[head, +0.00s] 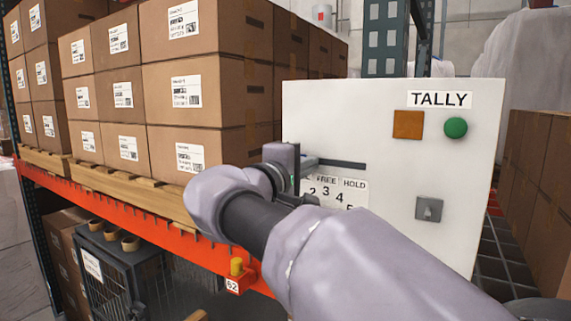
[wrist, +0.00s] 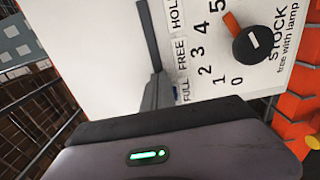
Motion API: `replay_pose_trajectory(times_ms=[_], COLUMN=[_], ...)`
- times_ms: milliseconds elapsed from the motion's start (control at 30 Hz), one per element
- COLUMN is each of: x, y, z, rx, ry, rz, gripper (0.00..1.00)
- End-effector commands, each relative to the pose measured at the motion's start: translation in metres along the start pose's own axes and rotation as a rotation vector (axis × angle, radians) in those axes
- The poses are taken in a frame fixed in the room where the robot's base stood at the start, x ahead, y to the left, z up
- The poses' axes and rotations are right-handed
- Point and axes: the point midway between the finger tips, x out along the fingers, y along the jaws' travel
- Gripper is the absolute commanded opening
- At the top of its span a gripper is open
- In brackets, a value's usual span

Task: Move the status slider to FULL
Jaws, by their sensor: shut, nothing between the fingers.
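The white TALLY panel (head: 385,240) faces me, with the dark slot (head: 342,165) of the status slider near its left side. In the wrist view the slot (wrist: 147,35) runs along the FULL, FREE and HOLD labels (wrist: 180,50). My gripper (head: 310,163) is shut and empty at the slot's left end in the head view. In the wrist view its grey fingers (wrist: 157,88) are beside the FULL label, at that end of the slot. I cannot make out the slider's handle apart from the fingers, nor whether they touch it. My arm hides the FULL label in the head view.
A black STOCK knob (wrist: 252,43) with an orange pointer sits beside a number scale. The panel also has an orange square (head: 408,125), a green button (head: 456,127) and a grey switch (head: 429,209). Boxes (head: 180,45) on an orange-beamed rack (head: 120,205) stand left.

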Motion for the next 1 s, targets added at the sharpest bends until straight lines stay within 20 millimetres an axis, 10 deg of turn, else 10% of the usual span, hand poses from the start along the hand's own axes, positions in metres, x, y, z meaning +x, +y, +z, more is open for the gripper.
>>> replay_pose_trajectory(times_ms=[433,1000], x=[-0.002,-0.065], y=[-0.001,-0.001], z=[0.016,0.015], rx=[0.000,0.000], ry=[0.000,0.002], rz=[0.001,0.001], gripper=[0.00,0.00])
